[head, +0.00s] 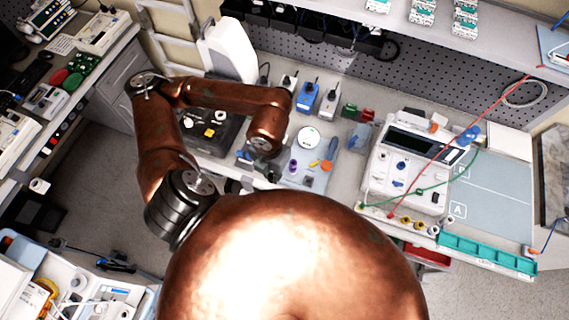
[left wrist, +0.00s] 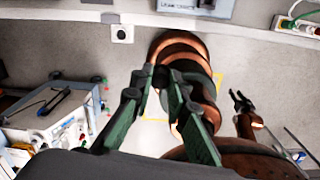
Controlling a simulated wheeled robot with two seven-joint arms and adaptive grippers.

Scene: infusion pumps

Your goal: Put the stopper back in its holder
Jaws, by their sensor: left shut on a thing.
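My left gripper (head: 244,158) hangs over the front part of the bench, left of a pale tray (head: 290,183). In the left wrist view the green fingers of my left gripper (left wrist: 165,78) come together at their tips. They are shut on a small dark thing; it is too small and dark to tell whether it is the stopper. The tray carries small purple, orange and yellow parts. I cannot tell which thing is the stopper's holder. My right gripper (left wrist: 240,99) is small and dark in the left wrist view; its jaw state is unclear.
A white round dish (head: 308,137) lies behind the tray parts. A blue device (head: 307,97) stands at the back. A large white instrument (head: 405,165) with red and green leads stands at the right. A black case (head: 207,132) is left of my gripper. My copper body hides the bench front.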

